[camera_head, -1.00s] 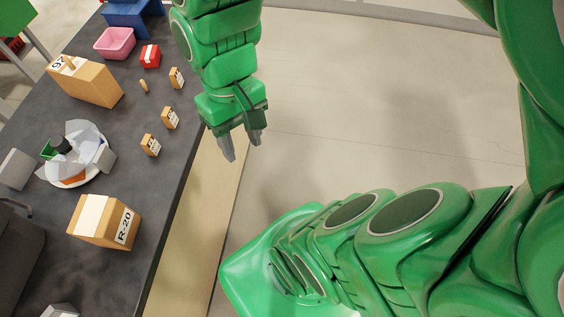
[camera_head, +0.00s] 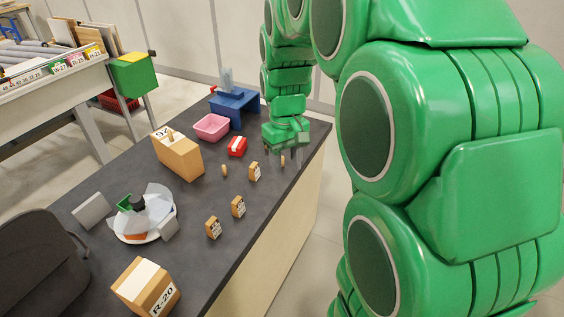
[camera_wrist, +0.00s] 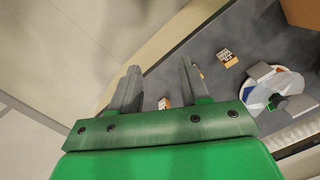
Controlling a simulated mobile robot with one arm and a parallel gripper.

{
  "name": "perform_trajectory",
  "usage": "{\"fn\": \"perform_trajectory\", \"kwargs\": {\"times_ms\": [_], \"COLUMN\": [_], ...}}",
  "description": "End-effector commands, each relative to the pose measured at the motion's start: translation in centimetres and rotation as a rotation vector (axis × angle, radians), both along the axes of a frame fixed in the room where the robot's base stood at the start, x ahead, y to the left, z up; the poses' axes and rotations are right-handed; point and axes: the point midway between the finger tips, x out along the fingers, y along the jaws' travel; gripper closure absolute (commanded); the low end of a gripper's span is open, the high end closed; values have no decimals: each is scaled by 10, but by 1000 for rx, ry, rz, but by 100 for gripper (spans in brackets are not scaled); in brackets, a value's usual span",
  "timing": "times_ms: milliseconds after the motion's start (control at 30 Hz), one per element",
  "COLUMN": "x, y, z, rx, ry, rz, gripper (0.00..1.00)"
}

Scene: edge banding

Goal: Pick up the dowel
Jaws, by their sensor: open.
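A small tan dowel (camera_head: 224,170) stands on the dark table top (camera_head: 205,265), between the large cardboard box and the row of small labelled boxes. A second small tan peg (camera_head: 170,134) shows at the top of the large cardboard box (camera_head: 178,158). My gripper (camera_head: 286,158) is over the table's far right part, to the right of the dowel, fingers pointing down, apart from it. In the wrist view my gripper (camera_wrist: 158,82) has its two fingers spread with nothing held between them. I cannot make out the dowel in the wrist view.
Small labelled boxes (camera_head: 254,171) stand in a row near the table's right edge. A red box (camera_head: 237,146), pink bin (camera_head: 212,127) and blue stand (camera_head: 233,107) are behind. A white plate (camera_head: 150,236) with parts and an R-20 box (camera_head: 146,287) are nearer.

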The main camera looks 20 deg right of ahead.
Motion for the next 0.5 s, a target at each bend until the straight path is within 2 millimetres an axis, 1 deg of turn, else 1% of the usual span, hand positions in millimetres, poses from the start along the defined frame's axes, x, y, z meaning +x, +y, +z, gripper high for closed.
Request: {"fn": "perform_trajectory", "kwargs": {"times_ms": [33,100,367,500], "x": [13,30,87,118], "y": [-2,-6,-18,-26], "z": [-3,-8,-28,-42], "rx": [1,3,7,9], "ry": [-3,-7,-24,-33], "rz": [8,23,74,101], "gripper": [54,54,54,54]}}
